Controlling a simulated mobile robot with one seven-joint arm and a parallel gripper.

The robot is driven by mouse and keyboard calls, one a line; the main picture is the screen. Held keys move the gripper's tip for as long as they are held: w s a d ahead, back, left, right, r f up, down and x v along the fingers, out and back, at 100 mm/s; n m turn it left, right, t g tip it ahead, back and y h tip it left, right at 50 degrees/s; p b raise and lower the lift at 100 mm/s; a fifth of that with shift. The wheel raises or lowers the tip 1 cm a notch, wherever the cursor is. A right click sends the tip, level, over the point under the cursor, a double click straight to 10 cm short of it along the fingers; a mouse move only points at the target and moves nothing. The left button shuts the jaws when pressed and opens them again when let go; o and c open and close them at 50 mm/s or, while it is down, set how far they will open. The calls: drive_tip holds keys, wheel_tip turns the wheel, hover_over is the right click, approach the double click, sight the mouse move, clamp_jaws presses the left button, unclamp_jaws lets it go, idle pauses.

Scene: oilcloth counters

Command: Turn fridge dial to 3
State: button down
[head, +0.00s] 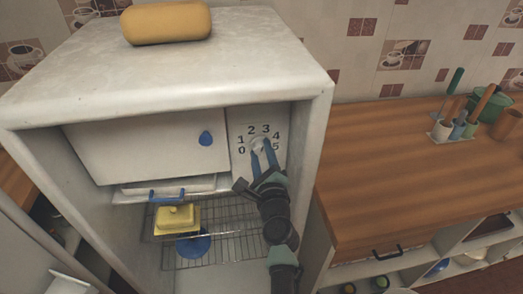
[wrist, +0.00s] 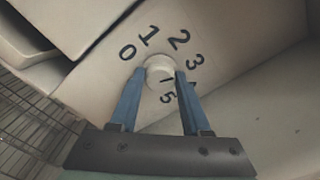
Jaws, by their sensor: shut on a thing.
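The fridge dial (head: 259,141) is a small pale round knob on the panel at the upper right inside the open fridge. Numbers 0 to 5 run around it in an arc. In the wrist view the dial (wrist: 157,66) sits between the two blue fingers of my gripper (wrist: 161,75), which is shut on it. A short dark mark shows on the dial's lower right side, towards 4 and 5; its exact setting is hard to read. The right finger partly hides the 4. In the head view my gripper (head: 264,150) reaches up to the dial from below.
The freezer flap (head: 150,145) with a blue drop mark is left of the panel. A wire shelf (head: 235,245) holds a yellow butter dish (head: 177,219) and a blue item (head: 193,246). A yellow loaf-shaped object (head: 166,22) lies on the fridge. A wooden counter (head: 390,170) stands right.

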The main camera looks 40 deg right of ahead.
drive_tip(key=shift+m, duration=0.3)
drive_tip(key=shift+c, duration=1.8)
unclamp_jaws()
drive_tip(key=shift+s, duration=0.1)
drive_tip(key=p+v, duration=0.3)
drive_tip(key=v, duration=0.9)
drive_tip(key=shift+s+a+p, duration=0.25)
drive_tip(key=shift+s+p, duration=0.05)
drive_tip(key=shift+p, duration=0.05)
